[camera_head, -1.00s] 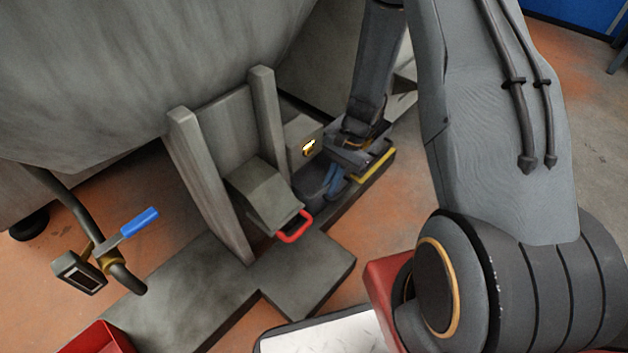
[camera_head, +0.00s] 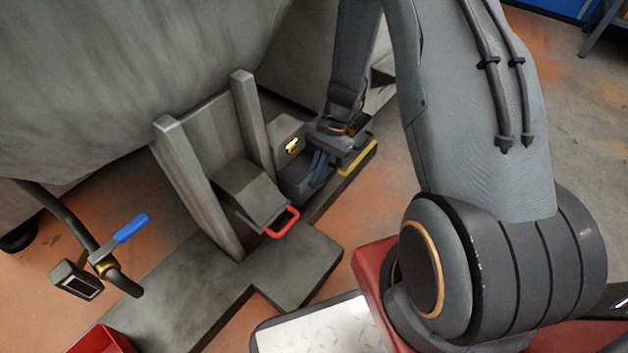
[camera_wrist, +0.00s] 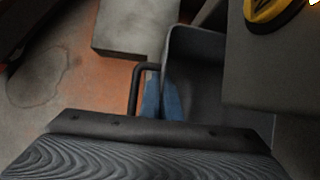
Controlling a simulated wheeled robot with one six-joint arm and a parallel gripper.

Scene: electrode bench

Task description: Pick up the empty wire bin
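The wire bin is a dark grey open box (camera_head: 294,187) on the floor plinth beside the grey stand. In the wrist view the bin (camera_wrist: 205,48) shows its rim, a black loop handle on its left side and a dark inside with no wire visible. My gripper (camera_head: 319,168) points down at the bin. Its blue fingers (camera_wrist: 162,97) show close together, one on each side of the bin's handle-side wall. My wrist hides their lower part, so I cannot tell whether they press on the wall.
A grey stand (camera_head: 200,185) with a sloped chute and red handle (camera_head: 283,222) is left of the bin. A box with a yellow-lit switch (camera_head: 292,146) is behind it. A yellow strip (camera_head: 358,158) edges the plinth. A blue-lever valve (camera_head: 131,228) is at left.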

